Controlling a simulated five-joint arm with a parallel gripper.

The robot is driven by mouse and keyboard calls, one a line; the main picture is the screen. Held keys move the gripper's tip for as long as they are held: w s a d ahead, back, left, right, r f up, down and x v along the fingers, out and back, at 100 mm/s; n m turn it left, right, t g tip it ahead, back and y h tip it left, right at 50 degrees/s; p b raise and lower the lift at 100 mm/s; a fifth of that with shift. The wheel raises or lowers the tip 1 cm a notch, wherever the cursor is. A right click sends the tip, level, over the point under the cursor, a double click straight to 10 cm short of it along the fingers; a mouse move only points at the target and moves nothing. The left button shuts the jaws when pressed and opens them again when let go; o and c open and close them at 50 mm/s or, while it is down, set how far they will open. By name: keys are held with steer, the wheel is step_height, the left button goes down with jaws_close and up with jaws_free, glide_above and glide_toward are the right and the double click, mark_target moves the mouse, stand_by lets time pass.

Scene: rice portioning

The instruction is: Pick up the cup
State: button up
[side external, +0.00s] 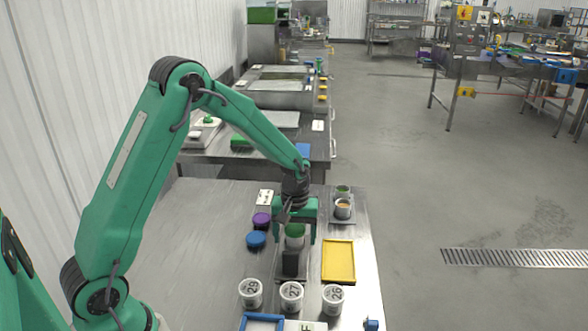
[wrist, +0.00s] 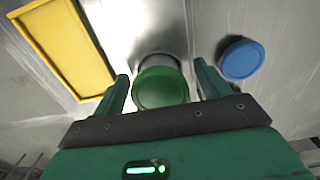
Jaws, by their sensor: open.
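A cup with a green top (side external: 294,230) stands at a dark grey block on a metal plate, under my gripper (side external: 295,237) in the side external view. In the wrist view the round green top (wrist: 161,88) lies between the two green fingers of my gripper (wrist: 160,74). The fingers are open, one on each side of the cup, with a visible gap on the right. Whether the left finger touches it I cannot tell.
A yellow tray (side external: 351,262) lies right of the cup. Blue (side external: 256,240) and purple (side external: 262,219) round lids lie to the left. A blue-rimmed tray (side external: 262,317) is at the front edge. The table's left side is clear.

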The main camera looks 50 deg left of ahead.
mark_target(296, 230)
stand_by(0.4)
steer(key=c, duration=1.1)
steer(key=shift+r, duration=0.1)
steer(key=shift+r, duration=0.75)
steer(key=r, duration=0.1)
steer(key=d+r, duration=0.1)
steer(key=r, duration=0.1)
steer(key=shift+s+r, duration=0.1)
steer(key=shift+s, duration=0.1)
steer(key=s+d+r, duration=0.1)
steer(key=d+r, duration=0.1)
steer(key=d, duration=0.1)
steer(key=s+d+r, duration=0.2)
steer(key=d, duration=0.1)
steer(key=s+d+r, duration=0.1)
steer(key=d+r, duration=0.1)
steer(key=d, duration=0.1)
steer(key=shift+s+d+r, duration=0.1)
steer(key=shift+s+d, duration=0.2)
